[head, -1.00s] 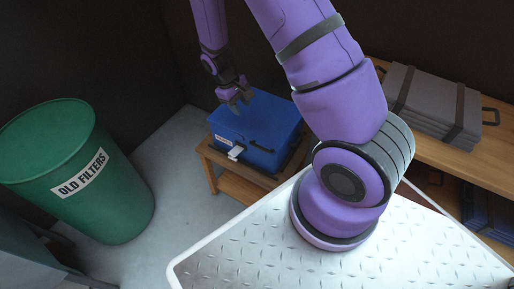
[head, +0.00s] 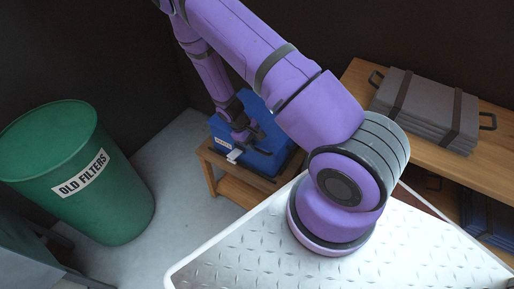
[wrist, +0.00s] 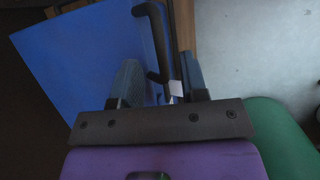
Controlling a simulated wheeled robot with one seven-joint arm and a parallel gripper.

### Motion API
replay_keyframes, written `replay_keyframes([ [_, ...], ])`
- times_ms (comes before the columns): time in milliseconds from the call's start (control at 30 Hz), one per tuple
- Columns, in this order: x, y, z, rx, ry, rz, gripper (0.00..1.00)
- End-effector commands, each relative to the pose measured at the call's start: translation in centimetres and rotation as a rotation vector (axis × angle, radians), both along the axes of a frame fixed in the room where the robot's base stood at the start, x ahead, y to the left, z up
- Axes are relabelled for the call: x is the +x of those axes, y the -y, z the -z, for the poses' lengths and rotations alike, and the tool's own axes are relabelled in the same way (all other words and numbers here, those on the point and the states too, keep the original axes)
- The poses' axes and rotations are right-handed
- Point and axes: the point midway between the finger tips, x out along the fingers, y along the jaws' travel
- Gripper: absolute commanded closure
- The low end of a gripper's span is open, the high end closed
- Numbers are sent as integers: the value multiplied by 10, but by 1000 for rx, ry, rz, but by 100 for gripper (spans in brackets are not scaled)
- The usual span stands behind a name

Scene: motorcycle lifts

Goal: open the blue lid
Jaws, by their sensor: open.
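The blue lid (head: 253,103) is the top of a blue box on a small wooden stand, and it looks closed. In the wrist view the blue lid (wrist: 80,55) fills the left, with a black handle (wrist: 158,40) along its right edge. My gripper (head: 250,137) is over the front of the box, hiding part of it. In the wrist view my gripper (wrist: 160,75) is open, and the handle appears between its two fingers. I cannot tell whether they touch it.
A green barrel (head: 60,200) labelled "OLD FILTERS" stands to the left. The stand (head: 235,190) bears the box. A metal tread plate (head: 330,265) is in front. Open floor lies between barrel and stand.

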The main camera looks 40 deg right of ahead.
Motion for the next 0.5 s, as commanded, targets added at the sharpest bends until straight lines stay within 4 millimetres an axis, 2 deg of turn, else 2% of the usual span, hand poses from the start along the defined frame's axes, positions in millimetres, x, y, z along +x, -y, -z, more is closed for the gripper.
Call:
replay_keyframes([
  [200,-8,8,24,0,0,0,60],
  [500,-10,11,33,0,1,0,60],
])
